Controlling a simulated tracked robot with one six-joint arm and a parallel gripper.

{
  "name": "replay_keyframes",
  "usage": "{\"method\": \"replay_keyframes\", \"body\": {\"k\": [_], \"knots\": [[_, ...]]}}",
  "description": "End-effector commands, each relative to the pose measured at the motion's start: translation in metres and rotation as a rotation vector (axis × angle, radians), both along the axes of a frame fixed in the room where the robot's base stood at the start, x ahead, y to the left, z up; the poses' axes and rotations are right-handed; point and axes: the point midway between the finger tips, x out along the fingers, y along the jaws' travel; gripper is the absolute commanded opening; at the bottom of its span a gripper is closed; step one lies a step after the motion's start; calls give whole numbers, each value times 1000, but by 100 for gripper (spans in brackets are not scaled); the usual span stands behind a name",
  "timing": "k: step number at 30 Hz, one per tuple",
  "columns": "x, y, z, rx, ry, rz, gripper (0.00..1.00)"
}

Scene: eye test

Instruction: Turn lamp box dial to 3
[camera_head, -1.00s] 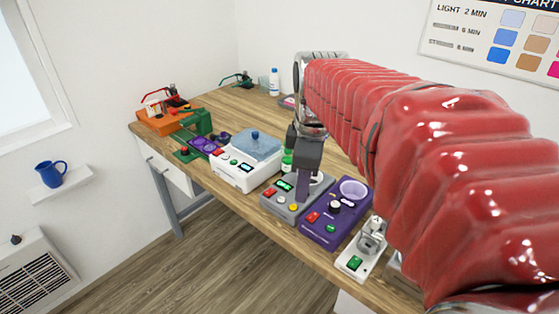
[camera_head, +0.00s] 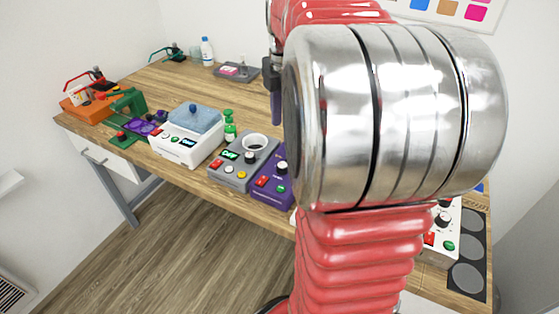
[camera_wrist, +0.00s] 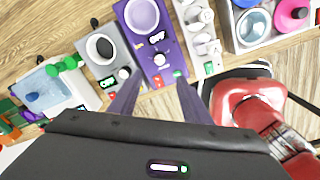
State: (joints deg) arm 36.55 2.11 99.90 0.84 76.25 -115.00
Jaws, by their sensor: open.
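No readable label names the lamp box. A purple box (camera_head: 273,190) with a round cup, a small display and buttons stands on the bench; my arm hides much of it in the head view. In the head view my gripper (camera_head: 276,108) is partly hidden by my arm. The dial's setting is too small to read.
A grey box (camera_head: 232,174) with its own dial stands left of the purple one, then a green bottle (camera_head: 229,126) and a white box (camera_head: 180,150). A white dial box (camera_head: 437,250) stands at right. Bare wood (camera_head: 215,92) lies behind the boxes.

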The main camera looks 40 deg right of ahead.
Motion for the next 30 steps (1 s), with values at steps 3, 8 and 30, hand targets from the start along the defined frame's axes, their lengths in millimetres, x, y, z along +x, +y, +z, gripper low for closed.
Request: {"method": "replay_keyframes", "body": {"k": [3, 8, 30], "knots": [[0, 0, -5, 0, 1, 0, 44], [0, 0, -20, 1, 2, 0, 44], [4, 0, -128, 1, 2, 0, 44]]}}
